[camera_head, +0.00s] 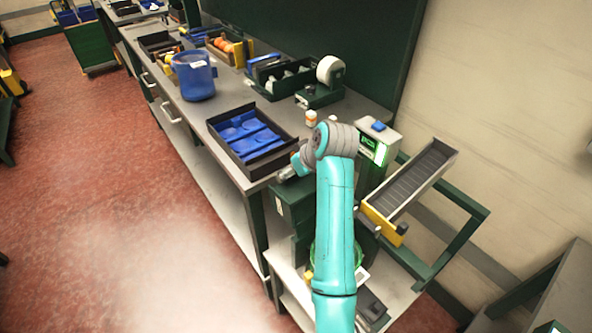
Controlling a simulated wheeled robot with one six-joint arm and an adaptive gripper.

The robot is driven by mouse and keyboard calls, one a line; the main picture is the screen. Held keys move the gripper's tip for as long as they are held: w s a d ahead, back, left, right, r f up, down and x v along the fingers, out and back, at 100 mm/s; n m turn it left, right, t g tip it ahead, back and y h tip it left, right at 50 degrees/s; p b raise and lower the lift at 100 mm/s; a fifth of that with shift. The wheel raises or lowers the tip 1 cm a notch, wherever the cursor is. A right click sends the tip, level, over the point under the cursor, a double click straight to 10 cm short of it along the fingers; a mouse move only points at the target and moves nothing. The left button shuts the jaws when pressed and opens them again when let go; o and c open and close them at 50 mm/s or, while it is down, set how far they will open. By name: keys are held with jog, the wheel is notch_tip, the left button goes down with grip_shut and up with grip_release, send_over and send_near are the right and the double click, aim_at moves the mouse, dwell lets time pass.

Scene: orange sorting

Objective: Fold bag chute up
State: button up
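A dark ribbed chute (418,183) with grey side walls and a yellow lower end is at the right; it appears to be the bag chute. It tilts, its low end towards my arm and its far end higher, beside a green frame. My teal arm crosses the middle of the view. My gripper (287,173) is small and partly hidden by my wrist, over the green box at the bench end, left of the chute and apart from it. I cannot tell whether its fingers are open or shut.
A grey-green device (376,143) with a lit green screen stands between my arm and the chute. A black tray (281,153) with blue inserts, a blue bucket (194,75) and a label roll (330,70) are on the bench. The red floor (120,220) at left is clear.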

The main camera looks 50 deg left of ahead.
jog(key=shift+a, duration=0.1)
jog(key=o, duration=1.5)
jog(key=shift+a+f, duration=0.1)
jog(key=shift+f, duration=0.05)
jog(key=v, duration=1.2)
jog(key=shift+s, duration=0.1)
